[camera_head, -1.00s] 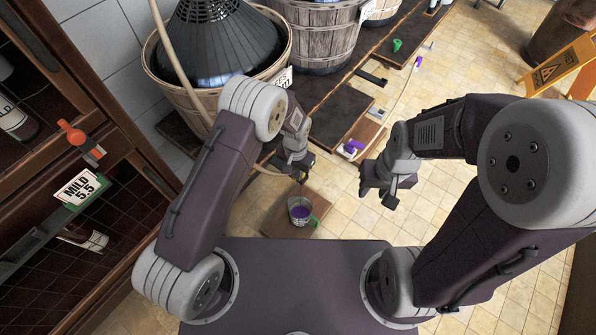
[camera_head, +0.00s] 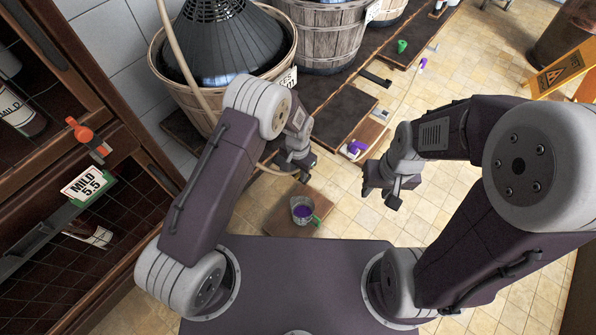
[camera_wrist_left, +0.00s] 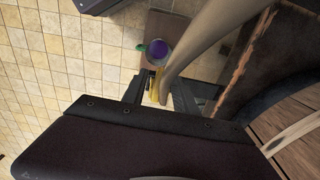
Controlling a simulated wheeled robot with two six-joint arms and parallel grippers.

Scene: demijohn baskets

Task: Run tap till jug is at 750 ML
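The jug (camera_head: 302,209) is a small clear vessel with a green handle and purple liquid inside. It stands upright on a brown board on the floor, and shows from above in the left wrist view (camera_wrist_left: 157,49). Its marks are too small to read. My left gripper (camera_head: 297,170) is above and behind the jug. In the left wrist view, a pale hose (camera_wrist_left: 190,50) and a yellow piece (camera_wrist_left: 156,85), perhaps the tap, lie between its fingers; whether they grip is unclear. No stream is discernible. My right gripper (camera_head: 388,192) is over bare floor to the right; its finger gap is unclear.
A wooden basket (camera_head: 185,97) with a dark demijohn stands at back left, another basket (camera_head: 322,40) beyond it. A cabinet (camera_head: 75,165) with a "MILD 5.5" tag borders the left. A yellow warning sign (camera_head: 560,70) stands at right. Tiled floor on the right is open.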

